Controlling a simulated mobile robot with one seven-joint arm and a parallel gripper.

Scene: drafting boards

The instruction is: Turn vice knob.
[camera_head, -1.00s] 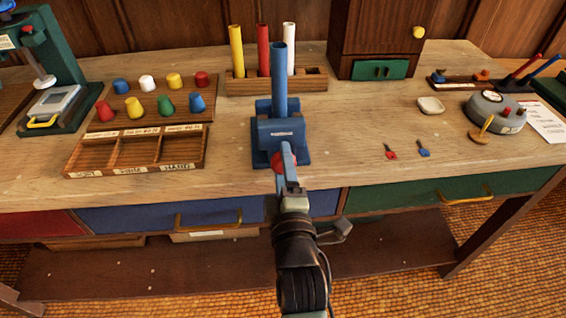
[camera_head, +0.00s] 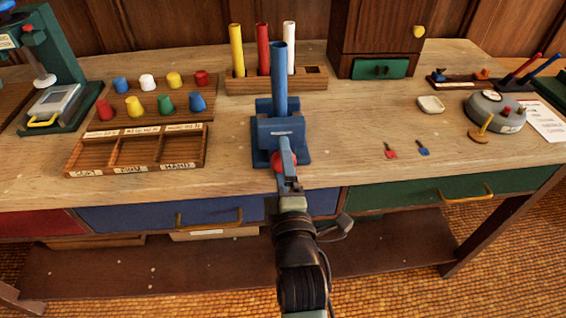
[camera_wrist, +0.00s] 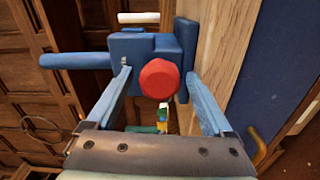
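The blue vice (camera_head: 264,133) stands at the front middle of the bench with a blue tube (camera_head: 279,78) upright in it. Its red knob (camera_head: 277,161) faces the front edge and is partly hidden by my gripper (camera_head: 287,158) in the head view. In the wrist view the faceted red knob (camera_wrist: 159,79) lies between the two fingers of my gripper (camera_wrist: 158,75). The fingers are apart, with a visible gap on each side of the knob. The vice body (camera_wrist: 150,48) shows behind it.
A rack (camera_head: 290,84) with yellow, red and white tubes stands behind the vice. A compartment tray (camera_head: 137,170) and coloured pegs are at left. A grey round device (camera_head: 496,112) and small red and blue items lie at right. A blue drawer (camera_head: 150,214) is below.

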